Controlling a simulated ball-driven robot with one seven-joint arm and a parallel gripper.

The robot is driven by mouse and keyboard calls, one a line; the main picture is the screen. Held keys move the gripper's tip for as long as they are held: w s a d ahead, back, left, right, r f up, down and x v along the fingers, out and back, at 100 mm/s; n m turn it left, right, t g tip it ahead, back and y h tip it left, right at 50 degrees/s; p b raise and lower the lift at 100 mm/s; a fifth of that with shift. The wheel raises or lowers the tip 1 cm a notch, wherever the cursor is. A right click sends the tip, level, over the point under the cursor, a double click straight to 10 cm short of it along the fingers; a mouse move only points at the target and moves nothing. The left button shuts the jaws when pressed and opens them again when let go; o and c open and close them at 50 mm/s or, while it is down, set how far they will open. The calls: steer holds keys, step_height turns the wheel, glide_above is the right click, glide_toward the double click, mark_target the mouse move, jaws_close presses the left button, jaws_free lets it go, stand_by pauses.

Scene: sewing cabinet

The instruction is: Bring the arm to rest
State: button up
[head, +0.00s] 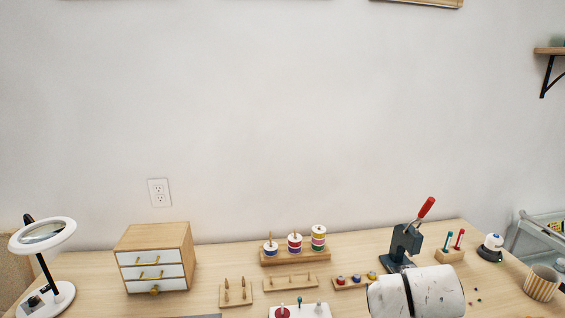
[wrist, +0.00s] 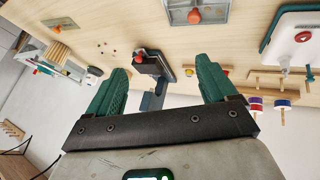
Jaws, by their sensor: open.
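My gripper (wrist: 158,88) shows in the wrist view with its two green fingers spread wide and nothing between them. Beyond the gap, the dark press with a red-tipped lever (wrist: 150,65) stands on the table, apart from the fingers. In the head view a white rounded part of my arm (head: 415,293) is at the bottom right, in front of the table; the gripper's fingers do not show there. The same press (head: 404,243) stands just behind that part, its red handle tilted up to the right.
On the wooden table (head: 210,265) stand a small drawer cabinet (head: 155,258), a magnifier lamp (head: 48,290) at the left, a spool rack (head: 290,256), peg blocks (head: 236,293) and a striped cup (head: 542,283) at the right. A wall shelf (head: 550,51) is at the upper right. The space above the table is clear.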

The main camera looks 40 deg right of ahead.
steer(key=s+a+f+n+y, duration=0.3)
steer(key=a+f, duration=0.5)
steer(key=a, duration=0.4)
steer(key=s+a+f+n+y, duration=0.3)
steer(key=a+f, duration=0.5)
steer(key=a, duration=0.4)
steer(key=shift+s+a+f+n+g, duration=0.3)
steer(key=shift+s+a+f+n, duration=0.1)
steer(key=shift+s+n, duration=0.35)
steer(key=shift+c, duration=0.3)
